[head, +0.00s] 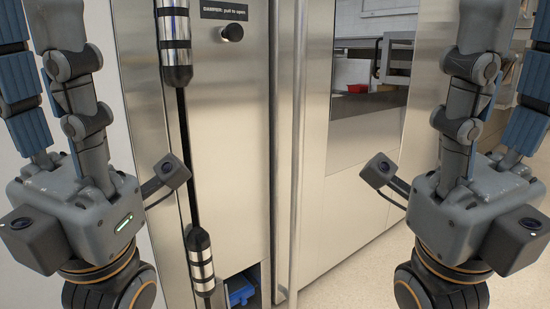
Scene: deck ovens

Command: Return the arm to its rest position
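My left gripper (38,62) points upward at the left side of the head view. The upper ends of the fingers run close to or past the top edge. Both grippers appear apart from the steel fronts. The task does not name which arm.
A steel panel (228,140) stands between the arms, with a damper knob (231,32) and a vertical black bar handle (183,150). A long steel rail (297,150) stands right of it. A blue object (241,291) sits low in an opening. Floor (345,288) shows lower right.

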